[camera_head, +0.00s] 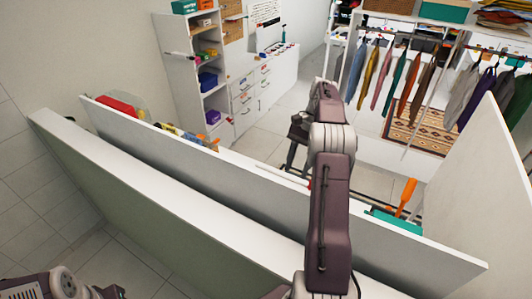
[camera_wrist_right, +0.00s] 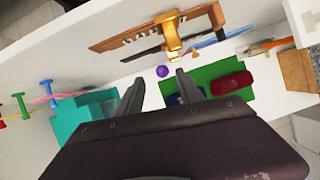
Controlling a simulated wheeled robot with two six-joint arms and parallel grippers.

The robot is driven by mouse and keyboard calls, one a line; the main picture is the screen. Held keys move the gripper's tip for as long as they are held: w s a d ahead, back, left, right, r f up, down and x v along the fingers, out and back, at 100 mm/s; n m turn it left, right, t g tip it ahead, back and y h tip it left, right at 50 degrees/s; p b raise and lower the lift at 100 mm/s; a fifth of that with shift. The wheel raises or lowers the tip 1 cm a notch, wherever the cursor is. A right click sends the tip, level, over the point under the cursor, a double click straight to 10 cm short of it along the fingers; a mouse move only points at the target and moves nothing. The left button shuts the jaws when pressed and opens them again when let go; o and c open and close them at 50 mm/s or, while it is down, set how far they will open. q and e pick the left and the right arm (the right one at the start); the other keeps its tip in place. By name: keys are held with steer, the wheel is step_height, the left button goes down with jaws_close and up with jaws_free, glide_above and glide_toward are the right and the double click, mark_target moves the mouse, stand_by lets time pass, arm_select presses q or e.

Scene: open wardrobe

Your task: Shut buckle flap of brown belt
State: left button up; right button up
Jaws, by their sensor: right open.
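In the right wrist view, a gold buckle (camera_wrist_right: 172,36) stands out in front of a brown strip with a row of dark marks (camera_wrist_right: 135,32). A dark strap (camera_wrist_right: 143,54) runs beside it; I cannot tell which strip is the brown belt, nor how far the buckle flap is open. My right gripper (camera_wrist_right: 159,76) is open and empty, its fingertips short of the buckle and apart from it. In the head view my right gripper (camera_head: 297,130) is small and dark beyond the white panel. The belt is not clear there. Only parts of my left arm show at the lower left.
In the wrist view, a purple ball (camera_wrist_right: 162,71) lies close ahead of the fingertips. A green mat (camera_wrist_right: 232,70) with a dark red item (camera_wrist_right: 232,84) is at right, a teal box (camera_wrist_right: 82,115) at left.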

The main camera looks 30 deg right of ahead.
steer(key=w+a+r+n+p, duration=0.1)
steer(key=w+a+r+p, duration=0.25)
steer(key=r, duration=0.25)
steer(key=shift+h, duration=0.3)
steer(key=x, duration=0.2)
steer(key=p+x, duration=0.1)
steer(key=x, duration=0.2)
steer(key=p+x, duration=0.1)
steer(key=x, duration=0.2)
steer(key=shift+s+a, duration=0.15)
steer(key=shift+s, duration=0.3)
steer(key=shift+a+f, duration=0.1)
steer(key=shift+f, duration=0.45)
arm_select(q)
step_height(320, 180, up, 8)
steer(key=shift+s+a, duration=0.15)
steer(key=shift+a, duration=0.05)
arm_select(e)
jaws_close()
